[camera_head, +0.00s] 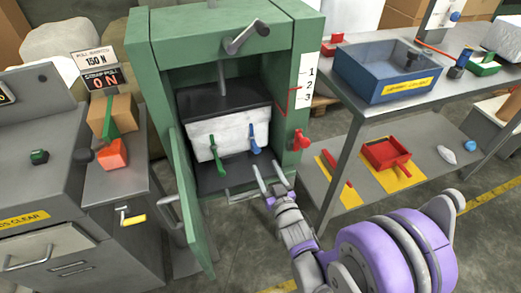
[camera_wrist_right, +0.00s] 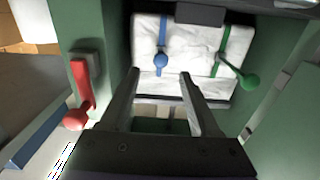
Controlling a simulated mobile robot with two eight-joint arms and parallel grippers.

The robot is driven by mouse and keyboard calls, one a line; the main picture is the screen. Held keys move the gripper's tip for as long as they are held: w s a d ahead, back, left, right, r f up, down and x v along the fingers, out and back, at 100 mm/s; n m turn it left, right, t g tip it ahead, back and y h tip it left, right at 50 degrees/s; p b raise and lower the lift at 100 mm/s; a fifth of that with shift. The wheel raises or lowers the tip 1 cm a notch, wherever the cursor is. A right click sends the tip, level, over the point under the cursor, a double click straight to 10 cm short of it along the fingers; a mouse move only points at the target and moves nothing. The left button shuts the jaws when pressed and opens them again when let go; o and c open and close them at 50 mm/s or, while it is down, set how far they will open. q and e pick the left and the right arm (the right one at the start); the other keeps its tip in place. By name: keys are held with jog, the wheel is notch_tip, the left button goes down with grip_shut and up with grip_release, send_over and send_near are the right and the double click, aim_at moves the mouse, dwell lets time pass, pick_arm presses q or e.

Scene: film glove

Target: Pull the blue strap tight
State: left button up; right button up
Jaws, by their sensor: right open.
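A white wrapped bale (camera_head: 205,141) sits in the green press (camera_head: 150,45) under a dark plate. The blue strap (camera_head: 251,138) runs down the right part of the bale's front; its blue end hangs free. In the right wrist view the blue strap (camera_wrist_right: 163,30) ends in a blue ball (camera_wrist_right: 160,61). A green strap (camera_head: 214,152) is on the left part of the bale. My right gripper (camera_head: 269,172) is open and empty, in front of the press below the blue end. In its wrist view the ball shows between the open fingertips (camera_wrist_right: 160,76), not gripped. My left gripper is not in view.
A red lever (camera_head: 299,140) is on the press's right side. The green door (camera_head: 188,205) stands open at the left. A grey bench (camera_head: 400,110) with a blue bin (camera_head: 385,75) is at the right.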

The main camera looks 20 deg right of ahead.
aim_at(258, 152)
jog(key=w, duration=1)
jog(key=shift+w+a+r+b, duration=0.1)
jog(key=shift+w+a+b, duration=0.15)
jog(key=shift+b, duration=0.1)
grip_shut()
jog(key=shift+s, duration=0.1)
dwell(0.8)
